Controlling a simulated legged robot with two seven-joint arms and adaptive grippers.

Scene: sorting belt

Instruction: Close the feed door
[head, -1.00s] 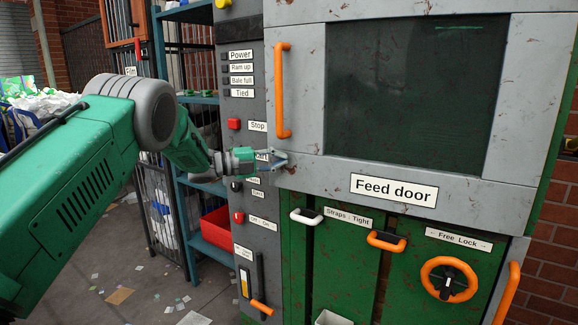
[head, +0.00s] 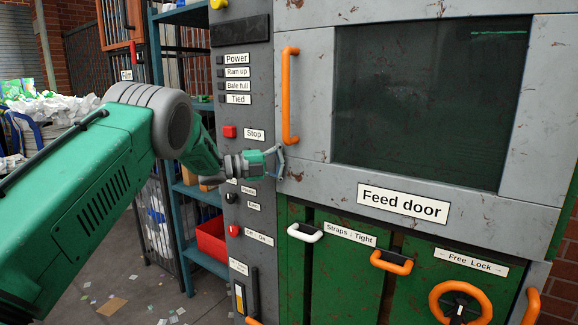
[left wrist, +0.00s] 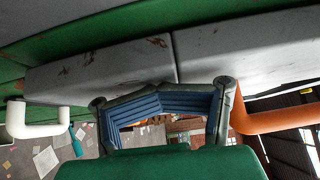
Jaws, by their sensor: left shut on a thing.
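The feed door (head: 420,225) is the big grey panel with a dark window (head: 425,100) and a "Feed door" label; I cannot tell whether it is fully closed. Its upright orange handle (head: 290,95) is on the left side. My left gripper (head: 279,163) is at the door's lower left, just below the handle's lower end. In the left wrist view the left gripper (left wrist: 162,95) shows its blue-lined fingers bowed at the grey panels, the right finger close to the orange handle (left wrist: 275,120). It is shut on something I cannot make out. My right gripper is out of view.
Below the door are a white handle (head: 305,232), an orange handle (head: 391,262) and an orange lock wheel (head: 460,302). A grey control column (head: 247,215) with buttons stands left of the door. Blue shelving with a red bin (head: 212,238) is behind my arm.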

